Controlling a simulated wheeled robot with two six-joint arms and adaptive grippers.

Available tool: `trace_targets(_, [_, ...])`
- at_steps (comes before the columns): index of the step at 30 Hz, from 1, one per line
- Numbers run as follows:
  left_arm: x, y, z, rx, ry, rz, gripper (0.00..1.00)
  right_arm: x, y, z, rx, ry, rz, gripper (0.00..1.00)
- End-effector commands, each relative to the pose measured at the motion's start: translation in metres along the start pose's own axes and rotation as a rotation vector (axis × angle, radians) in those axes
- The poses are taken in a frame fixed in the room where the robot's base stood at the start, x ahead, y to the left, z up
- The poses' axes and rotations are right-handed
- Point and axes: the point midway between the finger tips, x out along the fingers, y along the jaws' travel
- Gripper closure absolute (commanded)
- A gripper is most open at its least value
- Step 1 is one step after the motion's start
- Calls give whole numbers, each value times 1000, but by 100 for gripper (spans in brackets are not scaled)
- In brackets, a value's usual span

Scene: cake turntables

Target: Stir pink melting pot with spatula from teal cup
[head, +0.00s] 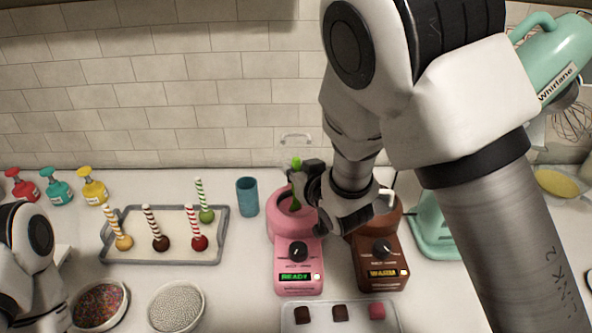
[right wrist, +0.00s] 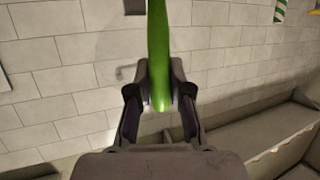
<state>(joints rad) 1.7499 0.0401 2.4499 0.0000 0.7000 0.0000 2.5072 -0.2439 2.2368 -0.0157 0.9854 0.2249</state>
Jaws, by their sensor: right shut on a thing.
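The pink melting pot (head: 281,243) stands on the counter, its display reading READY. My right gripper (head: 298,186) is above the pot's opening, shut on the green spatula (head: 296,165). In the right wrist view the green spatula (right wrist: 159,60) stands between the closed fingers (right wrist: 160,98). Its lower part reaches down at the pot's opening; whether its tip touches the contents is hidden. The teal cup (head: 247,198) stands upright left of the pot, with nothing sticking out of it. Only part of my left arm shows at the lower left; its gripper is not visible.
A brown melting pot (head: 377,265) stands close on the right, partly behind my right arm. A tray (head: 217,248) of striped-stick pops lies left. Sprinkle bowls (head: 183,291) are front left. A tray (head: 355,322) of small cubes lies in front. A mint mixer (head: 432,226) stands right.

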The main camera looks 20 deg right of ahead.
Motion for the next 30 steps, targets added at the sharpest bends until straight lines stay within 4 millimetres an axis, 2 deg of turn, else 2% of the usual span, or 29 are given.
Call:
trace_targets(3, [-11,0,0,0,0,0,33,-4,0,-13,0,1,0,100])
trace_targets(17, [-41,0,0,0,0,0,33,-16,-1,-48,0,0,0,100])
trace_targets(30, [-41,0,0,0,0,0,33,-17,-1,-49,0,0,0,100])
